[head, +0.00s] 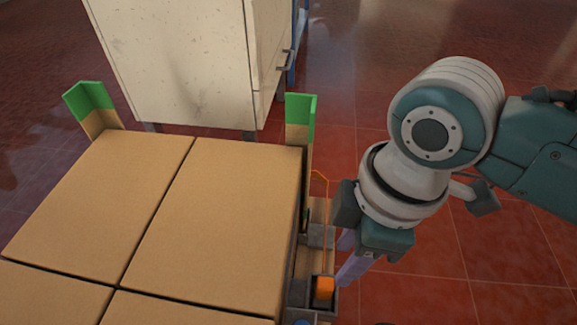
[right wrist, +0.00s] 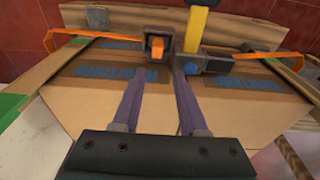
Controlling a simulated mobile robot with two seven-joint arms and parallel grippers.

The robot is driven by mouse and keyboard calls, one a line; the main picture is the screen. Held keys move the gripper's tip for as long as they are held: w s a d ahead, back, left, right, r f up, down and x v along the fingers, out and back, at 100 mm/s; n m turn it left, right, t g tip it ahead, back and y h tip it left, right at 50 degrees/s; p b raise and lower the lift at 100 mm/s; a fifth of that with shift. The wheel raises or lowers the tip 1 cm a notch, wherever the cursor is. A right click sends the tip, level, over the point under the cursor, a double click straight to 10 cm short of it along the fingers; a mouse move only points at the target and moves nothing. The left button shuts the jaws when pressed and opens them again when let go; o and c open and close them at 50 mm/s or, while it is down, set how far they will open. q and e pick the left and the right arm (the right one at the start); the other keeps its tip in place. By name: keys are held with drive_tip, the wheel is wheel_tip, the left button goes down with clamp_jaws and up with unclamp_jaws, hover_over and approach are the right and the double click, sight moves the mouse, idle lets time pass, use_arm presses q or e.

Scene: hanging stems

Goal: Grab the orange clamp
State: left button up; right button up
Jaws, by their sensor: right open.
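The orange clamp, a small orange block (head: 324,288), sits in a dark grey holder on the right side of the box stack in the head view. In the right wrist view the orange block (right wrist: 157,48) shows just beyond and between the fingertips. My right gripper (head: 347,262) is beside the holder, its purple fingers pointing down towards it. In the right wrist view the right gripper (right wrist: 158,76) is open, with nothing between its fingers. Whether a fingertip touches the holder is unclear. My left gripper is not in view.
Cardboard boxes (head: 222,220) fill the left, with green-topped corner posts (head: 300,118) behind. Thin orange strips (right wrist: 270,59) run beside the holder. A yellow bar (right wrist: 200,20) and blue knob (right wrist: 190,69) are close to it. A pale cabinet (head: 185,60) stands behind; red tiled floor lies right.

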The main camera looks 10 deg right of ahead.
sight(326, 282)
drive_tip(key=shift+w+f+b, duration=0.25)
drive_tip(key=shift+f, duration=0.4)
drive_tip(key=shift+w+f+b, duration=0.25)
drive_tip(key=shift+f, duration=0.35)
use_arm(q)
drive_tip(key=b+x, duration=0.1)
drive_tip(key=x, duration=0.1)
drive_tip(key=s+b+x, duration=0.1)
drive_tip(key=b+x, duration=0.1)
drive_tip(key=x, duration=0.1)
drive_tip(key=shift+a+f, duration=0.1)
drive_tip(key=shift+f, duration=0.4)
use_arm(e)
wheel_tip(326, 282, down, 4)
drive_tip(key=shift+s+a+f, duration=0.1)
drive_tip(key=shift+s+f, duration=0.05)
drive_tip(key=shift+f, duration=0.05)
use_arm(q)
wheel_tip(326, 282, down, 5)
drive_tip(key=b, duration=0.5)
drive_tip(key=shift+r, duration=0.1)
use_arm(e)
drive_tip(key=f, duration=0.2)
drive_tip(key=a+f, duration=0.1)
drive_tip(key=f, duration=0.2)
drive_tip(key=shift+f, duration=0.1)
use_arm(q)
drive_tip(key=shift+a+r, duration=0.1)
use_arm(e)
drive_tip(key=shift+c, duration=0.2)
